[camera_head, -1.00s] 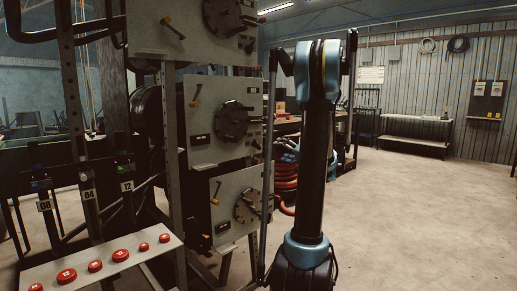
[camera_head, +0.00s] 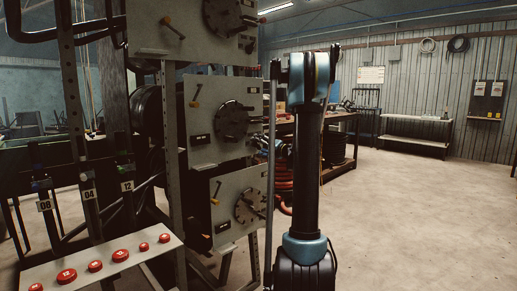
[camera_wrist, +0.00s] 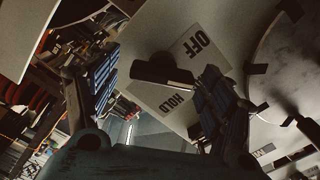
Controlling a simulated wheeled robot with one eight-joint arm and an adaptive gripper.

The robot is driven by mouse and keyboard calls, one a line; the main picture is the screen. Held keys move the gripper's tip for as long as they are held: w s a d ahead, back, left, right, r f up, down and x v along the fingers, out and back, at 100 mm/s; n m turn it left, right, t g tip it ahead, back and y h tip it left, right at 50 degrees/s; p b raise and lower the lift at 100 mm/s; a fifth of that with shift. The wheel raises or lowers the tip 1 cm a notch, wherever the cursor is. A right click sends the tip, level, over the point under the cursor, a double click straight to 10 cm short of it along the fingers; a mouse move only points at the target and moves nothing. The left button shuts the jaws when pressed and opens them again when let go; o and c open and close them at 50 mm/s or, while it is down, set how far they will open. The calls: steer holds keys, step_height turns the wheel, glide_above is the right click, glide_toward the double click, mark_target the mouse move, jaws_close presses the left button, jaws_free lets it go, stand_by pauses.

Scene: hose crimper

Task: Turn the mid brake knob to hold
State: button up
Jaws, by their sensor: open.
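The mid panel (camera_head: 201,143) of the stacked grey crimper panels carries a black disc and a yellow-tipped lever. My gripper is by its right edge in the head view, small and partly hidden. In the wrist view my gripper (camera_wrist: 154,92) is open, with one finger on each side of a dark knob (camera_wrist: 160,70). The knob sits on a pale plate (camera_wrist: 157,97) marked OFF and HOLD. The plate appears upside down and tilted. I cannot tell whether either finger touches the knob.
Panels with similar discs sit above and below (camera_head: 233,208). A shelf with several red buttons (camera_head: 121,255) stands at the lower left. Open floor (camera_head: 420,220) lies to the right.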

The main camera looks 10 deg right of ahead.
steer(key=shift+w+a, duration=0.35)
steer(key=shift+w, duration=0.1)
steer(key=c, duration=1.1)
steer(key=shift+d+m, duration=0.1)
steer(key=shift+m, duration=0.3)
steer(key=m, duration=0.5)
steer(key=shift+f, duration=0.1)
steer(key=m, duration=0.6)
steer(key=shift+m, duration=0.4)
